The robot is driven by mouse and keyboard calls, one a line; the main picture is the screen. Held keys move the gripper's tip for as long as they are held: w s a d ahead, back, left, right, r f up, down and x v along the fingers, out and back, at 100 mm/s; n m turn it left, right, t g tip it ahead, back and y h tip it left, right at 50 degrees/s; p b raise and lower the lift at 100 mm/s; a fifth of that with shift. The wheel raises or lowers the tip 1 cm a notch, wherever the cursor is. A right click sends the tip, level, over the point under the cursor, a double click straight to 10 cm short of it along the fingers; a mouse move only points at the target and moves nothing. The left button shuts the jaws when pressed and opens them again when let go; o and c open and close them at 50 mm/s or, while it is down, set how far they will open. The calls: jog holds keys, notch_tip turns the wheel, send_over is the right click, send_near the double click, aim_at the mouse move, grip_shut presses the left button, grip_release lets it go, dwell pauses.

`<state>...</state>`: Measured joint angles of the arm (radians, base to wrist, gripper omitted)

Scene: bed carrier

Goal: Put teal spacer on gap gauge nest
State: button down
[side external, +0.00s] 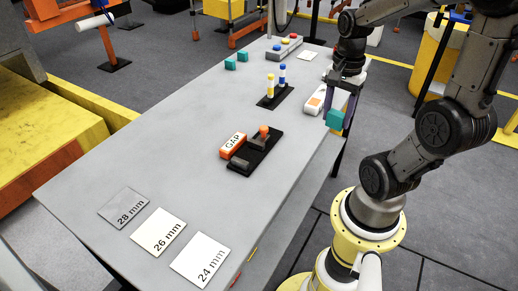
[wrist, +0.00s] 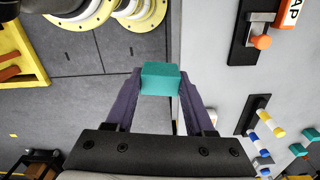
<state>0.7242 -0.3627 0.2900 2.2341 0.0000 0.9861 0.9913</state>
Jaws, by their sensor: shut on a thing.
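The teal spacer (side external: 335,119) is a small block held between the purple fingers of my gripper (side external: 337,115), which is shut on it. In the side external view it is in the air by the table's right edge. The wrist view shows the spacer (wrist: 160,78) between both fingertips (wrist: 160,84), with floor behind it. The gap gauge (side external: 233,146) is an orange block marked GAP on a black base (side external: 262,158), with an orange-topped knob and a grey piece. It lies left of my gripper and apart from it; the gauge base also shows in the wrist view (wrist: 240,42).
Two other teal blocks (side external: 230,64) stand on the far left of the table (side external: 175,150). A black stand (side external: 277,99) holds yellow and blue pegs. A white-and-orange item (side external: 314,102) lies near my gripper. Cards marked 28, 26 and 24 mm (side external: 200,259) lie in front.

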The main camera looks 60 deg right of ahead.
jog(key=shift+w+a+r+m, duration=0.1)
jog(key=shift+w+a+m, duration=0.15)
jog(key=shift+m, duration=0.25)
jog(key=w+a+r+n, duration=0.1)
jog(key=w+a, duration=0.2)
jog(key=a, duration=0.3)
jog(key=w+a+n, duration=0.2)
jog(key=w+a, duration=0.1)
jog(key=a, duration=0.2)
jog(key=w+f, duration=0.3)
jog(key=w, duration=0.1)
jog(key=w+f, duration=0.3)
jog(key=w, duration=0.1)
jog(key=w+d+f, duration=0.1)
jog(key=w+f, duration=0.2)
jog(key=w, duration=0.1)
jog(key=shift+w+d, duration=0.1)
jog(key=shift+w, duration=0.15)
jog(key=shift+w+f, duration=0.1)
jog(key=shift+f, duration=0.1)
jog(key=shift+w+f, duration=0.2)
jog(key=shift+f, duration=1.5)
jog(key=shift+f, duration=0.1)
